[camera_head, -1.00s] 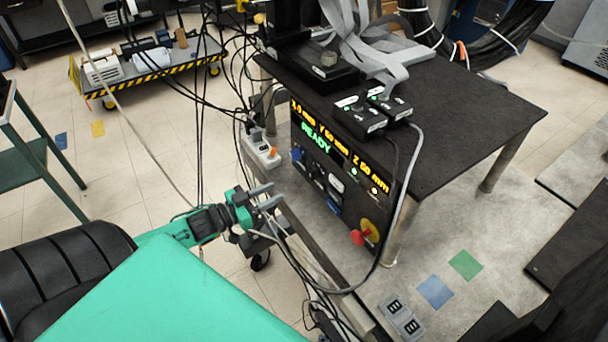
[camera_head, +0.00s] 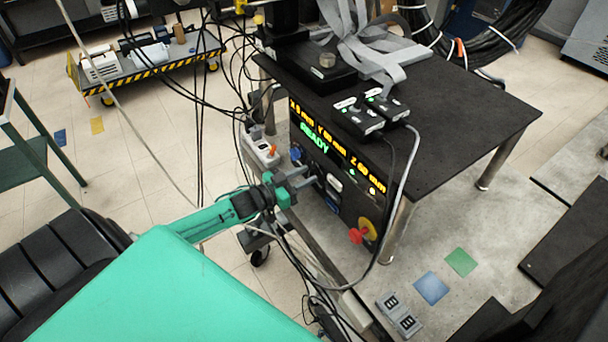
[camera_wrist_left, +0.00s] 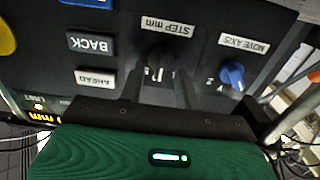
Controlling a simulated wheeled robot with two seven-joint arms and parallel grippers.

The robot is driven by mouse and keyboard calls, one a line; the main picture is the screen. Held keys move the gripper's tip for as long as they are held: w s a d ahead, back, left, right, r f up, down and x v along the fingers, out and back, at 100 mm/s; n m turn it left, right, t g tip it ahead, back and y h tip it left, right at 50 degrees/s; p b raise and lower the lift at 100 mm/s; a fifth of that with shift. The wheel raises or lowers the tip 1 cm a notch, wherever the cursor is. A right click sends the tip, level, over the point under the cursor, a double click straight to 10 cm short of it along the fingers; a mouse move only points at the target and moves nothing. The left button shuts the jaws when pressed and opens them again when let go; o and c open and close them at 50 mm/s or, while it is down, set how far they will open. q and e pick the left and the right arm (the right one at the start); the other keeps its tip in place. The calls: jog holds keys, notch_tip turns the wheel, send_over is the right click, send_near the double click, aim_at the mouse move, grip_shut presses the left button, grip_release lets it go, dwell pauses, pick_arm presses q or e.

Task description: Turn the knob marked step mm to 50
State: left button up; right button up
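The control panel (camera_head: 338,178) is on the front side of the black table, with a lit display reading READY. In the left wrist view, which shows the panel upside down, the black knob (camera_wrist_left: 158,60) sits beside the STEP mm label (camera_wrist_left: 167,28). Its setting is too small and covered to read. My left gripper (camera_head: 312,177) reaches the panel from the left. Its two fingers (camera_wrist_left: 162,78) are apart, with their tips close to the STEP mm knob; I cannot tell whether they touch it. My right gripper is not in view.
A blue MOVE AXIS knob (camera_wrist_left: 232,75) is close beside the STEP mm knob. BACK (camera_wrist_left: 90,43) and AHEAD (camera_wrist_left: 95,78) buttons are on its other side. A red knob on a yellow plate (camera_head: 362,232) sticks out at the lower right. Cables hang around the panel.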

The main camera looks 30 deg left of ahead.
pick_arm(q)
jog(key=shift+w, duration=0.1)
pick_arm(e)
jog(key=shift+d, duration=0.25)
pick_arm(q)
jog(key=shift+c, duration=0.4)
grip_shut()
jog(key=shift+m, duration=0.4)
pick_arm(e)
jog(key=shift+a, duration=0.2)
pick_arm(q)
jog(key=shift+m, duration=0.3)
jog(key=shift+d+m, duration=0.15)
jog(key=shift+m, duration=0.95)
jog(key=m+b, duration=0.1)
jog(key=m, duration=0.4)
jog(key=shift+d+f, duration=0.15)
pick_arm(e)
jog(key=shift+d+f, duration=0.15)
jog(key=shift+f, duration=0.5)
pick_arm(q)
jog(key=shift+m, duration=0.3)
